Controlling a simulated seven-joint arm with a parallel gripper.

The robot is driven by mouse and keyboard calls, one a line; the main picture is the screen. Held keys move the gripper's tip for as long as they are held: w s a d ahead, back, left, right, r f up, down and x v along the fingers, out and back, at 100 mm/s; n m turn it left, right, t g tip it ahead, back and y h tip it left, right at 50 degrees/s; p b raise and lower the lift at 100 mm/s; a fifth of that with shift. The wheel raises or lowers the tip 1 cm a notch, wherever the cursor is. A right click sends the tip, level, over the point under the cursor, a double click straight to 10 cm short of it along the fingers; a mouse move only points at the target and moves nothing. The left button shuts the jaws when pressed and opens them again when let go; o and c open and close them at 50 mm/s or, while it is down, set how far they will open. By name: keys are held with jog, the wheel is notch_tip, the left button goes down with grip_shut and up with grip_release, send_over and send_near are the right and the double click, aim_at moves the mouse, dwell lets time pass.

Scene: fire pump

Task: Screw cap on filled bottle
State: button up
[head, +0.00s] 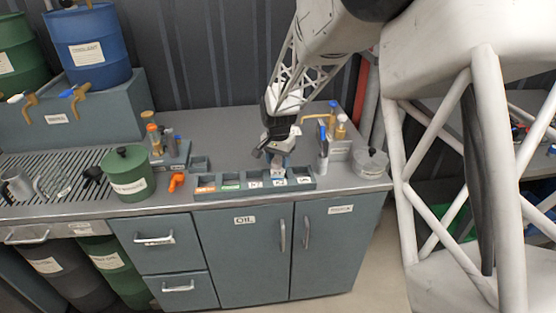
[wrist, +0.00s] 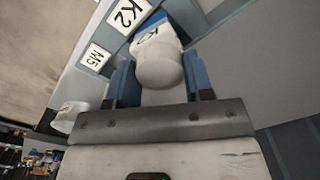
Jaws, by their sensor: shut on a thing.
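A small pale bottle (head: 277,172) stands upright at one of the right-hand compartments of the labelled tray (head: 233,189). My gripper (head: 278,153) points down from above and is shut on its top end. In the wrist view, a rounded whitish end of the bottle (wrist: 160,66) sits between the two blue fingers of my gripper (wrist: 160,80). A dark letter label and a blue area show on the bottle beyond it. The fingers hide where cap and bottle meet, so I cannot tell how the cap sits.
A green lidded pot (head: 129,174) and an orange fitting (head: 176,182) stand left of the tray. A rack with several tools (head: 170,155) is behind them. A stand with bottles (head: 338,146) and a clear lidded jar (head: 371,163) are at right. The front counter edge is clear.

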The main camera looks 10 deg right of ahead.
jog(key=shift+m, duration=1.2)
jog(key=o, duration=1.4)
jog(key=shift+c, duration=0.2)
jog(key=shift+r, duration=1.65)
jog(key=shift+r, duration=2.35)
